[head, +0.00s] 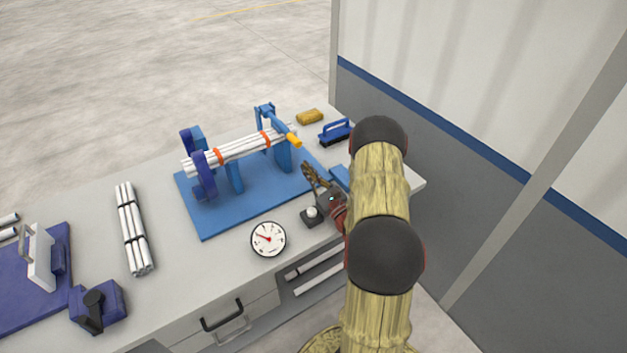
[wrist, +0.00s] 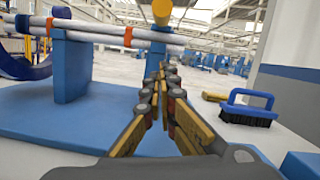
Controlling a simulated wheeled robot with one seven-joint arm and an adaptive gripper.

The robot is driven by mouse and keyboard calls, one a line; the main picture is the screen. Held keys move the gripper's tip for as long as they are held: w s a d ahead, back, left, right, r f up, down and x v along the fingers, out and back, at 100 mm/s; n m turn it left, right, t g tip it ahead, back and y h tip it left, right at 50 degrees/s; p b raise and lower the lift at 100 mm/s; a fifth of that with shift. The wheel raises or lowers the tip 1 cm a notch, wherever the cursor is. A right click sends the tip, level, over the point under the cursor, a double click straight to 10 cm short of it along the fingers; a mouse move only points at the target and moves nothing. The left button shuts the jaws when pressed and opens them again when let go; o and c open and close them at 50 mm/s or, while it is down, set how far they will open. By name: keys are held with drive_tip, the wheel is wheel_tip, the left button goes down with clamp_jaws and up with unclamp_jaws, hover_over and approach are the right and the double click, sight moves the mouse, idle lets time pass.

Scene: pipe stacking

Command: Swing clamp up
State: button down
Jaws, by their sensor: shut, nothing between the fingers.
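The blue pipe stand (head: 208,219) sits on the workbench and holds a bundle of white pipes (head: 240,150) bound with orange bands. A blue clamp arm (head: 267,117) with a yellow-orange handle (head: 294,141) is at the right end of the bundle. The handle's round end (wrist: 162,12) shows at the top middle of the wrist view. My gripper (head: 308,170) is in front of the stand's right end, below the handle. In the wrist view my gripper (wrist: 162,75) is shut and empty, its fingertips just under the handle and apart from it as far as I can tell.
A blue brush (head: 334,132) and a yellow sponge (head: 309,116) lie behind and right of the stand. A round gauge (head: 268,239) and a small knob box (head: 312,215) are in front.

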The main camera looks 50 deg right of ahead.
drive_tip(key=w+r, duration=0.1)
drive_tip(key=r, duration=0.1)
drive_tip(key=w+r+b, duration=0.1)
drive_tip(key=w+r, duration=0.1)
drive_tip(key=shift+w+a+r, duration=0.1)
drive_tip(key=shift+w+r, duration=0.05)
drive_tip(key=shift+r, duration=0.25)
